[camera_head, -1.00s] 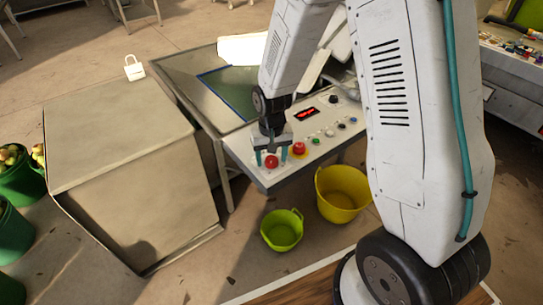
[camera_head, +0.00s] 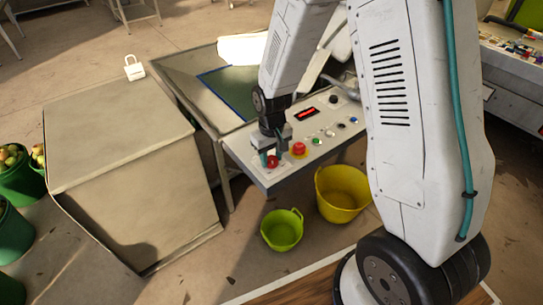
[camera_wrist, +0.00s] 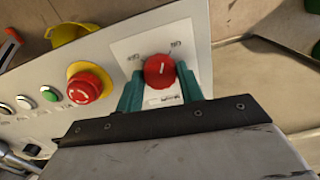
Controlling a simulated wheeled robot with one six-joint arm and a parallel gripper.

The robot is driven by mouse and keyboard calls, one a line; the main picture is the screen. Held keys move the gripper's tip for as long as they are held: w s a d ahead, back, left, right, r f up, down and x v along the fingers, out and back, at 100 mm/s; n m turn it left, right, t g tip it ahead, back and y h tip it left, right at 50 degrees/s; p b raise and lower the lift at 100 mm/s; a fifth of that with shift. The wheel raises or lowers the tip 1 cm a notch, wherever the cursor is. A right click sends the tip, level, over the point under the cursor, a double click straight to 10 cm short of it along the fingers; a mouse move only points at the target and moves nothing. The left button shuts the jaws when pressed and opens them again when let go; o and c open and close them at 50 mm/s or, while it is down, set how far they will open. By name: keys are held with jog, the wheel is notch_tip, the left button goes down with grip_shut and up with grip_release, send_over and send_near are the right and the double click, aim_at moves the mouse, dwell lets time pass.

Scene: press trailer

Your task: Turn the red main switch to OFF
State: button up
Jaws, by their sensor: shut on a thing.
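The red main switch (camera_head: 273,163) is a round knob at the near left corner of the sloping control panel. In the wrist view the red knob (camera_wrist: 160,71) sits on a white plate (camera_wrist: 126,46) with small labels above it on both sides, upside down and hard to read. A pale line on the knob points almost straight up in that view, between the labels. My gripper (camera_head: 270,155) reaches down onto the knob. In the wrist view its teal fingers (camera_wrist: 160,85) are shut on the knob, one on each side.
A red emergency button (camera_head: 299,148) on a yellow base stands close beside the switch. Green, white, blue and black buttons follow along the panel (camera_head: 287,172), with a red display (camera_head: 306,114) behind. Green (camera_head: 282,235) and yellow (camera_head: 343,195) tubs stand on the floor below.

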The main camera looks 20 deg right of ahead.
aim_at(271, 159)
jog(key=n, duration=1.4)
dwell(0.5)
jog(key=o, duration=1)
jog(key=shift+r, duration=0.1)
notch_tip(271, 159, up, 8)
jog(key=shift+f, duration=0.15)
